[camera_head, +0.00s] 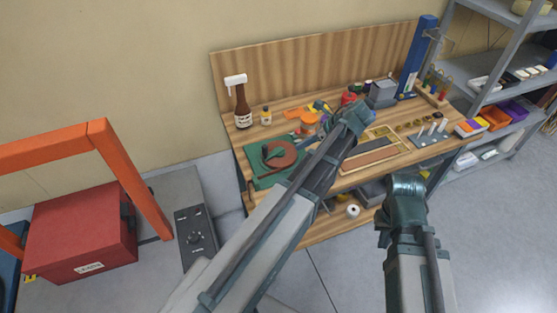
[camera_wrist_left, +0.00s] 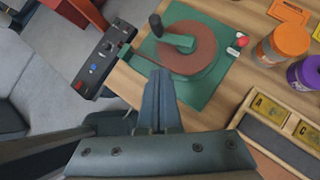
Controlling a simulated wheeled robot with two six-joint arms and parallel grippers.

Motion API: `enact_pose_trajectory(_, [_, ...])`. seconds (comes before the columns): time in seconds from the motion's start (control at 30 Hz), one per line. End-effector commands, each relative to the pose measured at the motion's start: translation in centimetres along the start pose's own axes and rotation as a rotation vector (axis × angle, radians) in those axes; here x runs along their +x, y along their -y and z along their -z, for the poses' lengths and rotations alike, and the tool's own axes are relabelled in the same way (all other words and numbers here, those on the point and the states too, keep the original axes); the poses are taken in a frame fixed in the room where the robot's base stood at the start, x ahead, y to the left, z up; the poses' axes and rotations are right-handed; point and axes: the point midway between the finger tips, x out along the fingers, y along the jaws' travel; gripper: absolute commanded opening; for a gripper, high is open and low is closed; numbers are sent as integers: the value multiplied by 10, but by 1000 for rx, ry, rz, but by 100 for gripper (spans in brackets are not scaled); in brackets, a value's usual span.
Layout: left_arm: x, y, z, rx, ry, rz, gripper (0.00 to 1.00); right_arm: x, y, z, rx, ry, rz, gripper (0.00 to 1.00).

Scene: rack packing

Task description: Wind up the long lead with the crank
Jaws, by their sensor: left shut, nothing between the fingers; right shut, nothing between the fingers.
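The reel, a flat brown disc (camera_head: 280,154), lies on a green mat (camera_head: 262,181) at the left end of the bench. It also shows in the left wrist view (camera_wrist_left: 204,62). A green crank arm (camera_wrist_left: 176,43) crosses its top, with a dark upright knob (camera_wrist_left: 156,24) at the outer end. I cannot make out the lead. A small red and white piece (camera_wrist_left: 239,40) sits by the disc. My left gripper (camera_wrist_left: 161,75) is shut and empty, its tips just short of the disc in the picture. My right gripper (camera_head: 384,228) is shut, mostly hidden, in front of the bench.
An orange jar (camera_wrist_left: 284,42) and a purple jar (camera_wrist_left: 306,75) stand right of the mat. A brown bottle (camera_head: 242,105) stands behind. A wooden tray (camera_head: 343,171) lies to the right. A dark control box (camera_head: 195,239) and a red box (camera_head: 78,230) are left of the bench.

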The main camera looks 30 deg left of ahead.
Motion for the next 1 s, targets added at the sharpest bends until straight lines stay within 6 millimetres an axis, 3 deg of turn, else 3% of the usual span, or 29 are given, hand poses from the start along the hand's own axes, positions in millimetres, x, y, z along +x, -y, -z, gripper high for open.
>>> enact_pose_trajectory(0.03, [0, 1, 8, -39, 28, 8, 0, 8, 1, 0, -1, 0, 0, 0])
enact_pose_trajectory(0.27, [-9, 2, 10, -126, 76, 23, 0, 11, 1, 1, -2, 0, 0, 0])
enact_pose_trajectory(0.43, [0, 2, 11, -127, 74, 22, 0, 18, 2, 1, -1, 0, 0, 0])
enact_pose_trajectory(0.9, [87, 3, 7, -126, 73, 20, 0, 81, 8, 5, 1, 0, 0, 0])
enact_pose_trajectory(1.0, [98, 3, 0, -126, 73, 21, 0, 85, 8, 5, 1, 0, 0, 0])
